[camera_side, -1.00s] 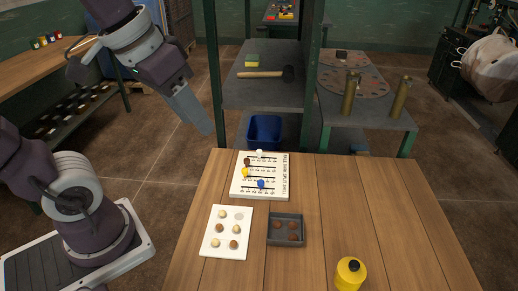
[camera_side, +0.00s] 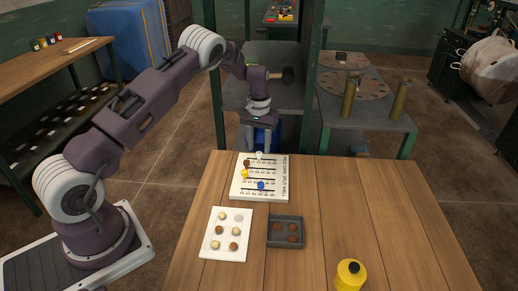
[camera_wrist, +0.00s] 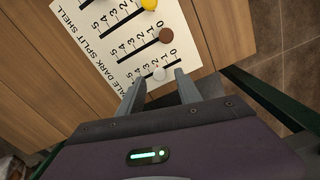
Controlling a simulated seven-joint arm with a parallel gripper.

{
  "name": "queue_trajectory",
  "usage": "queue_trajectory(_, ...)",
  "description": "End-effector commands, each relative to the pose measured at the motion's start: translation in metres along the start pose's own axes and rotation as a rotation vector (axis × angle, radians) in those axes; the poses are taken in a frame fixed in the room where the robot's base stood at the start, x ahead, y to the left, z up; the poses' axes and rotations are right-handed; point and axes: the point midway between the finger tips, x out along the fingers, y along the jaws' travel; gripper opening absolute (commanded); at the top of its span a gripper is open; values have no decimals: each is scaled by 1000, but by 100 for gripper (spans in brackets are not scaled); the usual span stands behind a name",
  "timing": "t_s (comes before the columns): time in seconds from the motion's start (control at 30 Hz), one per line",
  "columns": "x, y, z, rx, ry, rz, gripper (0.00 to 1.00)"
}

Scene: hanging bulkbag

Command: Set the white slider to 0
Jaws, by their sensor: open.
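The white slider (camera_wrist: 159,74) is a round knob on the edge row of a white board (camera_side: 277,190) with printed scales. In the wrist view it stands near the low-number end of its scale, seemingly around 1; the exact mark is hard to tell. It also shows at the board's far edge in the side view (camera_side: 259,154). My gripper (camera_wrist: 160,80) is open, with its fingertips on either side of the white knob in the wrist view. I cannot tell whether either finger touches it. In the side view my gripper (camera_side: 260,148) points down at the far edge.
A brown knob (camera_wrist: 166,35) and a yellow knob (camera_wrist: 149,4) sit on neighbouring rows; a blue knob (camera_side: 261,185) is farther off. A white card with several balls (camera_side: 227,253), a grey tray (camera_side: 286,244) and a yellow container (camera_side: 349,275) stand on the wooden table.

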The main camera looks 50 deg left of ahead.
Motion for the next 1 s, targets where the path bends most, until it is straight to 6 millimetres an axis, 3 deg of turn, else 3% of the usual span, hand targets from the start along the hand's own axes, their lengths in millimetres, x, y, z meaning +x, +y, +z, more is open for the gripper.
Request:
queue_trajectory(0.13,16,0,0,-1,-1,1,41)
queue_trajectory(0.4,19,0,0,0,0,1,39)
queue_trajectory(0.6,18,0,0,0,0,1,0)
queue_trajectory(1.0,18,0,0,0,0,1,0)
